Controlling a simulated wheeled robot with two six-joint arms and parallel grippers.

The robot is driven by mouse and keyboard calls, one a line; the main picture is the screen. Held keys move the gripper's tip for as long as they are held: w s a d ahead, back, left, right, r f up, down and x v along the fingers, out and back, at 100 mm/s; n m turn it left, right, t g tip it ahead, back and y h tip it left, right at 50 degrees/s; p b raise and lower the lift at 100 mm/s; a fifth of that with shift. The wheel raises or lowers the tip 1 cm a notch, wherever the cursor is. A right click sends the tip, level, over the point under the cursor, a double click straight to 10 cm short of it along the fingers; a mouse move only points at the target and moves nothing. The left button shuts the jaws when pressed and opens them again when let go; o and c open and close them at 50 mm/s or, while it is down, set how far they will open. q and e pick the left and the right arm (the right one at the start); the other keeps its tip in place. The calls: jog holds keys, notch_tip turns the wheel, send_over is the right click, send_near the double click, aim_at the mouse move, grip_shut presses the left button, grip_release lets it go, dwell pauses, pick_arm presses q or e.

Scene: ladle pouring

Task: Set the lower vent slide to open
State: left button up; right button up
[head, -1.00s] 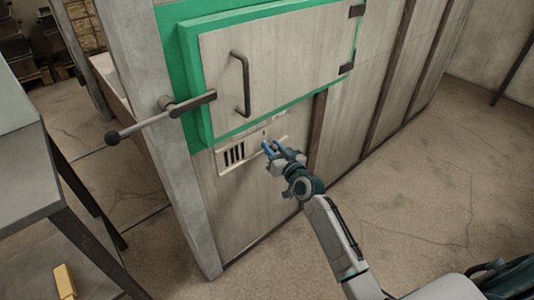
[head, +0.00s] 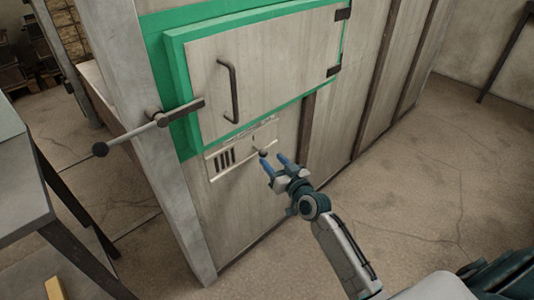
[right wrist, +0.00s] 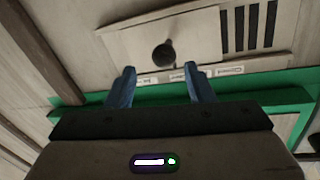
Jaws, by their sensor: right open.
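The lower vent slide (head: 240,150) is a pale plate set in the furnace front below the green-framed door, with several dark slots (head: 223,159) at its left. Its dark round knob (head: 263,152) sticks out to the right of the slots. My right gripper (head: 274,161) is open and empty just in front of the knob. In the right wrist view the picture is turned over; the knob (right wrist: 164,55) shows just beyond and between the open blue fingertips (right wrist: 160,75), seemingly apart from them. The slots show there too (right wrist: 250,25). My left gripper is not in view.
The furnace door (head: 270,70) above has a bar handle (head: 231,92) and a long latch lever (head: 150,128) with a ball end reaching left. A grey table (head: 25,190) stands at the left. Floor to the right is clear.

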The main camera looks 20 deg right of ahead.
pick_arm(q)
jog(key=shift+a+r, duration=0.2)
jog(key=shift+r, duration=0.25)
pick_arm(e)
jog(key=s, duration=0.5)
jog(key=shift+d, duration=0.4)
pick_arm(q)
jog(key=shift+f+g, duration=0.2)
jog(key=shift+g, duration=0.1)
